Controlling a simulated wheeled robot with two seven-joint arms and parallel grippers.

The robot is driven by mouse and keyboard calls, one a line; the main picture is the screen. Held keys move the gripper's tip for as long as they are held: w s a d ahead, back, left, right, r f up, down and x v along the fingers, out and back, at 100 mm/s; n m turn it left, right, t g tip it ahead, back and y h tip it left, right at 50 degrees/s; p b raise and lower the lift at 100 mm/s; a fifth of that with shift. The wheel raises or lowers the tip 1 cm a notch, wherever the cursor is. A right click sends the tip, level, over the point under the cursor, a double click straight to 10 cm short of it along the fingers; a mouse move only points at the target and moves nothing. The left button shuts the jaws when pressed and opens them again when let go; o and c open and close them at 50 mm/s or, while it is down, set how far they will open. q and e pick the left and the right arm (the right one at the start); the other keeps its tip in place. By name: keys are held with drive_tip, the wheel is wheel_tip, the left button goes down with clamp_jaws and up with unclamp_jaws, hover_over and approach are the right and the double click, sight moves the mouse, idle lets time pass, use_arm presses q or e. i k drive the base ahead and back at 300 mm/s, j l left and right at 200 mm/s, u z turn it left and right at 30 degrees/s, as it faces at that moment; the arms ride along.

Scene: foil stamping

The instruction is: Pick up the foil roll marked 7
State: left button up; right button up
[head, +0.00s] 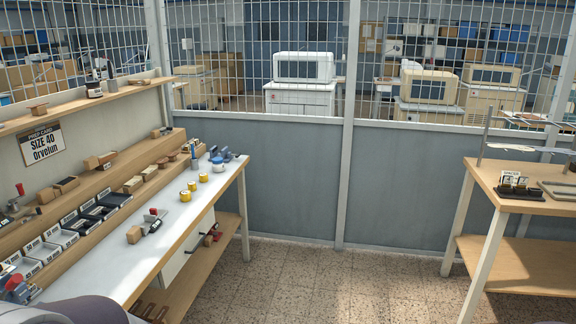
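No foil roll marked 7 can be made out; no number is legible at this size. Neither of my grippers is in view; only a grey rounded part of me shows at the bottom left.
Labelled bins (48,250) and wooden blocks line the bench's back ledges. A wooden table (530,191) at right carries a dark card stand (515,186). Speckled floor between them is clear; a mesh-topped partition closes the back.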

sight(192, 185)
drive_tip(key=i+l+u, duration=0.15)
drive_tip(key=i+u, duration=0.3)
drive_tip(key=i, duration=0.25)
drive_tip(key=i+l+u, duration=0.4)
drive_tip(key=i, duration=0.25)
drive_tip(key=i+l+u, duration=0.45)
drive_tip(key=i+l, duration=0.15)
